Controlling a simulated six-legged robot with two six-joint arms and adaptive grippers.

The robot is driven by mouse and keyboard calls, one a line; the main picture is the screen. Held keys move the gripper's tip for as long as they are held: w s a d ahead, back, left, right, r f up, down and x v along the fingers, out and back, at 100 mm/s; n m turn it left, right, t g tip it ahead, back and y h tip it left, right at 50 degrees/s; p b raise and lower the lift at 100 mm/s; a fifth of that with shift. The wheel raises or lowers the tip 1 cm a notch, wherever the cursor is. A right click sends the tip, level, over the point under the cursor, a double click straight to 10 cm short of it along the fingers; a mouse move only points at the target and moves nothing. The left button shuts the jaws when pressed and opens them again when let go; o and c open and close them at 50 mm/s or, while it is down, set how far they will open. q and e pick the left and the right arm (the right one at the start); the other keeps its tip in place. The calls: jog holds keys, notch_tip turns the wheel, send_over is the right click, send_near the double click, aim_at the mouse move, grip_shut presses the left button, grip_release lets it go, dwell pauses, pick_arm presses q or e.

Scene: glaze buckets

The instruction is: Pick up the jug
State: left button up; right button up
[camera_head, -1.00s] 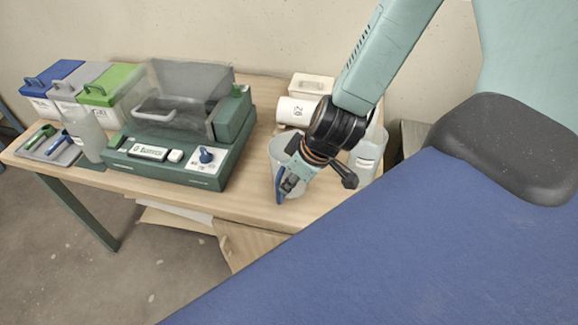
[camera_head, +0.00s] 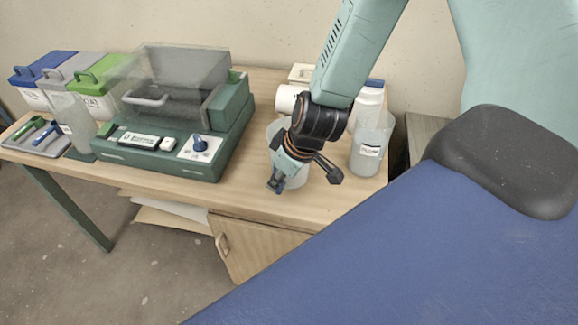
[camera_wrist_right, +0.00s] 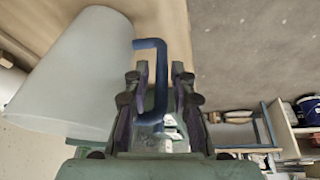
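The jug (camera_head: 298,182) is a pale, translucent vessel on the wooden table, partly hidden behind my right arm in the head view. In the right wrist view, the jug (camera_wrist_right: 85,75) fills the left side, and its blue handle (camera_wrist_right: 161,85) points toward my gripper. My right gripper (camera_head: 275,186) is at the jug's near side. In the right wrist view, the right gripper (camera_wrist_right: 161,75) is open, its two fingers on either side of the handle, with gaps showing. My left gripper is not in view.
A green scale (camera_head: 165,160) with a clear cover stands left of the jug. A labelled translucent vessel (camera_head: 370,150) stands to the right, white containers (camera_head: 290,98) behind. Lidded buckets (camera_head: 40,75) and a tool tray (camera_head: 40,138) are at far left. Bare tabletop lies in front.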

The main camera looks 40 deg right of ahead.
jog(key=shift+b+x, duration=0.5)
jog(key=shift+x, duration=0.35)
grip_shut()
